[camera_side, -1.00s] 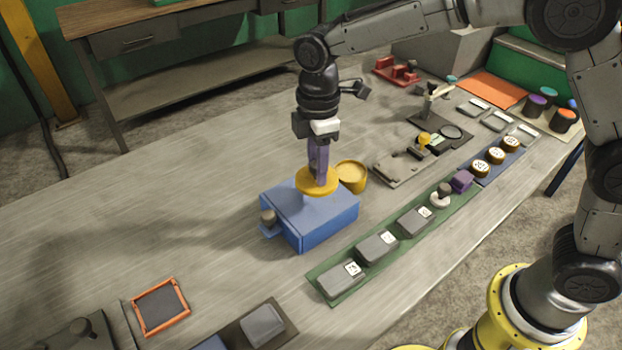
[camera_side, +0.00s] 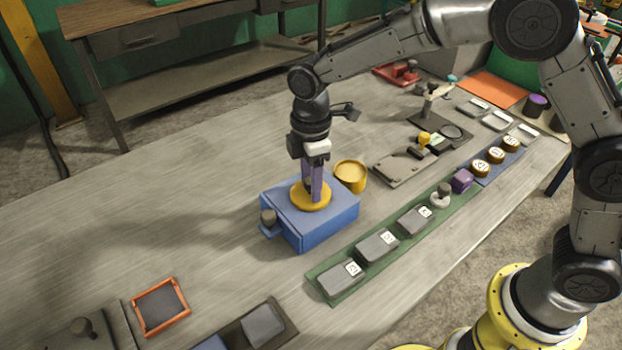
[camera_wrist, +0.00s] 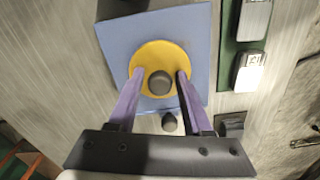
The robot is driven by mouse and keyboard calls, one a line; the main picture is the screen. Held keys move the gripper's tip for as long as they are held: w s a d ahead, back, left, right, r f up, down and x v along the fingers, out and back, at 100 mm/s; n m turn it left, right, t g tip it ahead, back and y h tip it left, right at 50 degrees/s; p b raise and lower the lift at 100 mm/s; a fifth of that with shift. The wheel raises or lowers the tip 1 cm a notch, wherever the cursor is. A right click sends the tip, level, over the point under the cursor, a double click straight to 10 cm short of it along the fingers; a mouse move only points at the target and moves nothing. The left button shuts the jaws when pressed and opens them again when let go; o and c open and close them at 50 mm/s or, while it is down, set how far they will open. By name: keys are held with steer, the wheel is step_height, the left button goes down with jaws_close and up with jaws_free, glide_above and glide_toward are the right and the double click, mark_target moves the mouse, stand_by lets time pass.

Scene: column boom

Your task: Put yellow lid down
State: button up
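The yellow lid (camera_side: 298,196), a flat disc with a dark knob, lies on top of the blue box (camera_side: 325,231). My gripper (camera_side: 312,195) points straight down over the lid. Its two purple fingers (camera_wrist: 160,76) stand on either side of the knob, with a strip of yellow showing between each finger and the knob. The gripper looks open. Any opening under the lid is hidden.
A yellow round pot (camera_side: 350,176) stands right behind the box. A dark knob (camera_side: 268,217) sits on a tab at the box's left side. A green rack (camera_side: 330,294) with grey blocks lies in front.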

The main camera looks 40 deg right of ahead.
steer(key=shift+o, duration=0.8)
step_height(320, 180, up, 11)
steer(key=s+d+r+m+t, duration=0.1)
steer(key=s+d+r+m, duration=0.3)
steer(key=s+d+r, duration=0.25)
steer(key=s+d+f+m+t, duration=0.2)
steer(key=s+d+m, duration=0.3)
steer(key=s, duration=0.4)
steer(key=s+d+f+m+t, duration=0.1)
steer(key=s+d+m+t, duration=0.1)
steer(key=s+d+m, duration=0.4)
steer(key=s, duration=0.4)
steer(key=shift+s+d+f+t, duration=0.15)
steer(key=shift+s+f+t, duration=0.15)
steer(key=shift+f, duration=0.1)
